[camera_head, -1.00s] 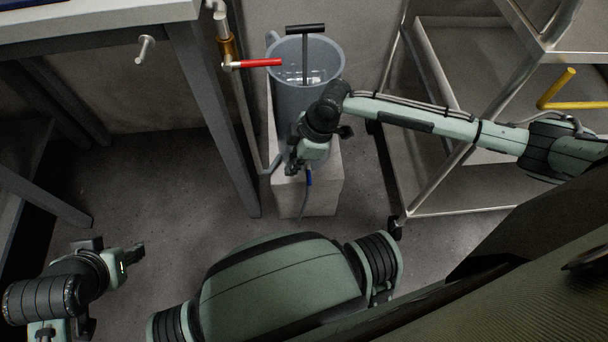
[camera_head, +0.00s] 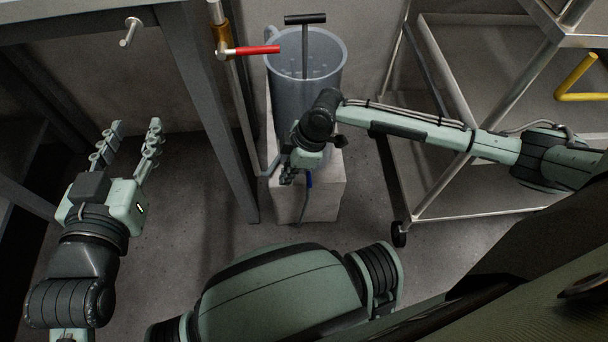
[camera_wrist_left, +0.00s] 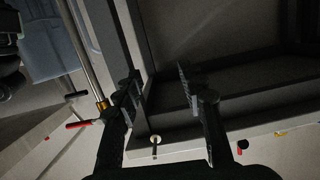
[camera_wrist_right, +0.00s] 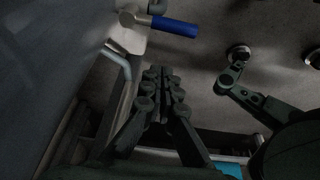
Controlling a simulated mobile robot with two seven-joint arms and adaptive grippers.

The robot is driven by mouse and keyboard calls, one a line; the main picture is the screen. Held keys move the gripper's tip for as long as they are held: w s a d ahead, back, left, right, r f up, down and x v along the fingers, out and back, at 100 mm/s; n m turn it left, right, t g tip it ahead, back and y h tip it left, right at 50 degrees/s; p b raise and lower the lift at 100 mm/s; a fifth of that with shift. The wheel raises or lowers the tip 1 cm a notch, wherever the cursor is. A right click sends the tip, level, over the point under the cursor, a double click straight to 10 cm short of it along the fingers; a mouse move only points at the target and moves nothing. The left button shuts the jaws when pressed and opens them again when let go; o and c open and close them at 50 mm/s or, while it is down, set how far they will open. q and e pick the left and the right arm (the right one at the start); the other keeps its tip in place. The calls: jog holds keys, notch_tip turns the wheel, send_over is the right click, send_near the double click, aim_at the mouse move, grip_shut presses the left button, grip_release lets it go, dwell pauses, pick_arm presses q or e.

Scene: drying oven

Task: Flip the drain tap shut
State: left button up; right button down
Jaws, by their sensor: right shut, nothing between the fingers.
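The drain tap with a blue lever (camera_head: 309,180) is low on the front of the grey vessel (camera_head: 293,98), partly hidden by my right gripper. In the right wrist view its blue lever (camera_wrist_right: 175,26) points to the right from the metal tap body (camera_wrist_right: 130,18). My right gripper (camera_head: 288,178) is just left of the lever in the head view. Its fingers (camera_wrist_right: 162,72) are closed together with nothing between them, apart from the lever in the picture. My left gripper (camera_head: 138,124) is open and empty, left of the table leg.
A pipe valve with a red lever (camera_head: 257,50) is beside the vessel, which stands on a pale block (camera_head: 322,195). The table leg (camera_head: 207,120) stands between my left gripper and the vessel. A steel trolley (camera_head: 455,213) is at the right. Floor in front of the block is open.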

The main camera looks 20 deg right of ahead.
aim_at(309, 174)
pick_arm(q)
jog(key=d+r+t+h+b, duration=0.1)
jog(key=d+r+t+h, duration=0.1)
jog(key=r, duration=0.6)
jog(key=shift+s+d+t+h, duration=0.35)
jog(key=shift+d+t, duration=0.4)
jog(key=shift+t, duration=0.15)
pick_arm(e)
jog(key=shift+s+d, duration=0.3)
jog(key=shift+d, duration=0.65)
jog(key=shift+s+d, duration=0.3)
jog(key=shift+d, duration=0.65)
